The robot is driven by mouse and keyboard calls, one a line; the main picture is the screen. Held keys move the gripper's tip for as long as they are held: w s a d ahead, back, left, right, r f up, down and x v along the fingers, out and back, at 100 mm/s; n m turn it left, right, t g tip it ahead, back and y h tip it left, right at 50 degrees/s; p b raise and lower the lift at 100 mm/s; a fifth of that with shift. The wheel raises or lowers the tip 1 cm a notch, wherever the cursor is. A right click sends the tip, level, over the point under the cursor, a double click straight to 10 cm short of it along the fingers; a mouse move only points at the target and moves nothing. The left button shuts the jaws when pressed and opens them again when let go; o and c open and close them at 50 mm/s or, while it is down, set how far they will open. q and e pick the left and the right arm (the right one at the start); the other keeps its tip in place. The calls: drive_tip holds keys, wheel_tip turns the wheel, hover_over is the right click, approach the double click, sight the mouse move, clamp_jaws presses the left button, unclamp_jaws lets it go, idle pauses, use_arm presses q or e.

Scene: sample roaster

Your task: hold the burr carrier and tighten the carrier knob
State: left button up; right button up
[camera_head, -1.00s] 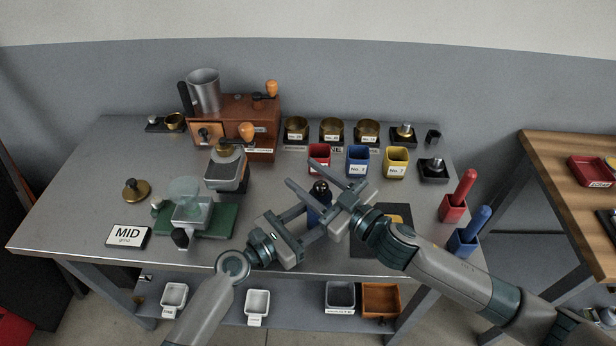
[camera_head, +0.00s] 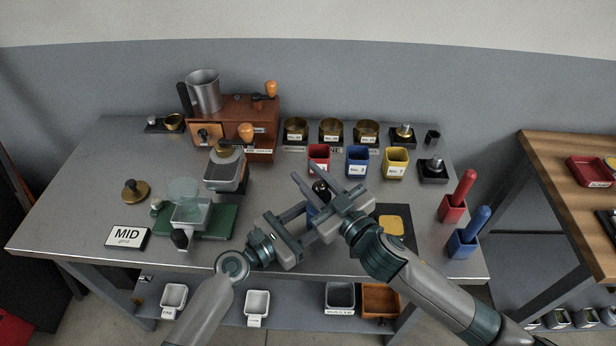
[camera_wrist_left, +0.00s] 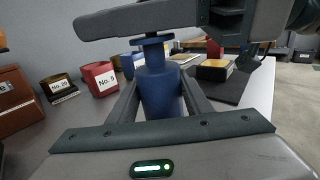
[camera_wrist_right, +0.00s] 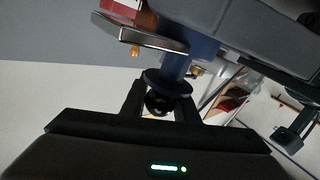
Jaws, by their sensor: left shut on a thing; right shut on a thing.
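The burr carrier (camera_head: 312,211) is a blue upright cylinder with a flange near its top, near the front middle of the bench. My left gripper (camera_head: 311,216) is shut around its body; the left wrist view shows the blue body (camera_wrist_left: 162,92) between the fingers. The carrier knob (camera_head: 320,187) is a round black ball on top. My right gripper (camera_head: 322,184) is shut on it from above; the right wrist view shows the dark knob (camera_wrist_right: 160,104) between the fingers, against the blue flange. The carrier's base is hidden by my left gripper in the head view.
Behind stand red (camera_head: 318,156), blue (camera_head: 357,161) and yellow (camera_head: 396,162) cups. A dark mat with a yellow pad (camera_head: 391,225) lies to the right. A wooden grinder (camera_head: 255,125) and a scale (camera_head: 190,215) stand to the left.

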drive_tip(key=shift+w+d+r+m+t+h, duration=0.1)
drive_tip(key=shift+d+m+t+h, duration=0.15)
drive_tip(key=shift+m+t+h, duration=0.65)
drive_tip(key=shift+w+d+m+t+h, duration=0.1)
drive_tip(key=shift+d+m+t+h, duration=0.2)
drive_tip(key=shift+m+h, duration=1.1)
drive_tip(key=shift+w+d+r+m+t+h, duration=0.1)
drive_tip(key=shift+d+m+t+h, duration=0.35)
drive_tip(key=shift+h, duration=1.15)
drive_tip(key=shift+a+f+m+h, duration=0.1)
drive_tip(key=shift+m+h, duration=0.15)
drive_tip(key=shift+h, duration=0.05)
drive_tip(key=o, duration=1.1)
drive_tip(key=shift+c, duration=0.2)
drive_tip(key=shift+f, duration=0.1)
drive_tip(key=s+d, duration=0.1)
drive_tip(key=s, duration=1.1)
drive_tip(key=shift+d, duration=0.35)
drive_tip(key=shift+w, duration=0.1)
